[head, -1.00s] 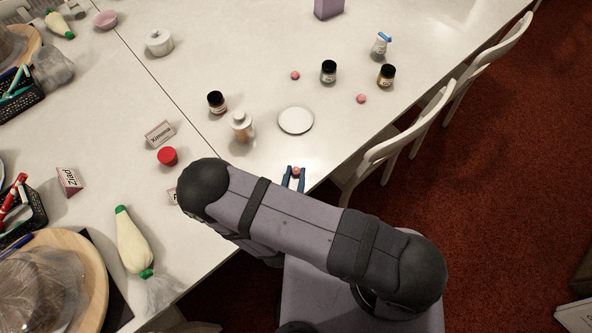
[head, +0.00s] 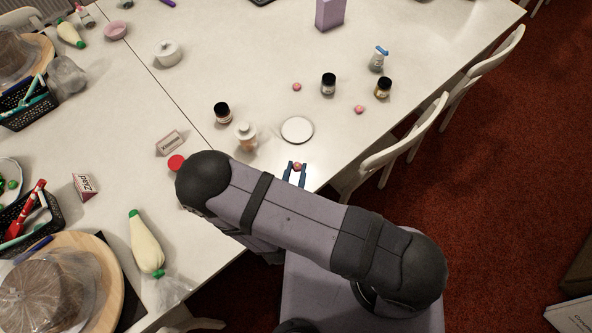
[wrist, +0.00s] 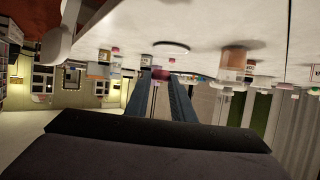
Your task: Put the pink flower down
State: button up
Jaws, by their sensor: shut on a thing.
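My gripper (head: 297,169) is shut on a small pink flower (head: 298,167), held between the blue fingertips near the table's front edge in the head view. The flower also shows between the fingers in the wrist view (wrist: 160,77), where the picture appears upside down. A round white plate (head: 297,130) lies on the table just beyond the gripper, with nothing on it. Two other pink flowers lie on the table, one (head: 297,87) beyond the plate and one (head: 359,109) to the right. The height of the held flower above the table is hard to tell.
White chairs (head: 405,140) line the right edge. The table around the plate is partly clear.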

aim_at(291, 136)
jog(key=shift+r+p, duration=0.3)
jog(key=shift+r, duration=0.4)
jog(key=shift+f, duration=0.1)
